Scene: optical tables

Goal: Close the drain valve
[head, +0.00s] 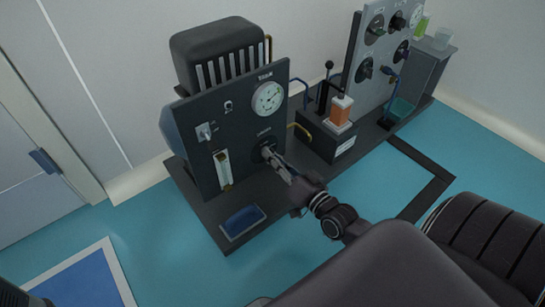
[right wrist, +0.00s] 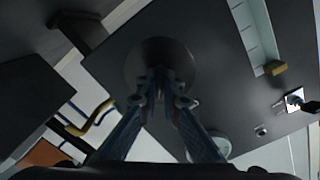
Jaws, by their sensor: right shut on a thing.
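A dark round valve knob (head: 263,149) sits low on the right of the dark front panel (head: 247,127), below a white round gauge (head: 268,98). The small label above it is too small to read, so I cannot tell if it names the drain. My right gripper (head: 271,156) reaches it from the lower right. In the right wrist view the fingers (right wrist: 163,88) are shut on the middle of the knob (right wrist: 150,62), and the tips hide its grip part.
The panel also carries a toggle switch (head: 206,131) and a clear tube gauge (head: 223,170). A blue tray (head: 242,221) lies on the base in front. To the right stand a black box with an orange bottle (head: 341,110) and a grey panel of knobs (head: 385,50).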

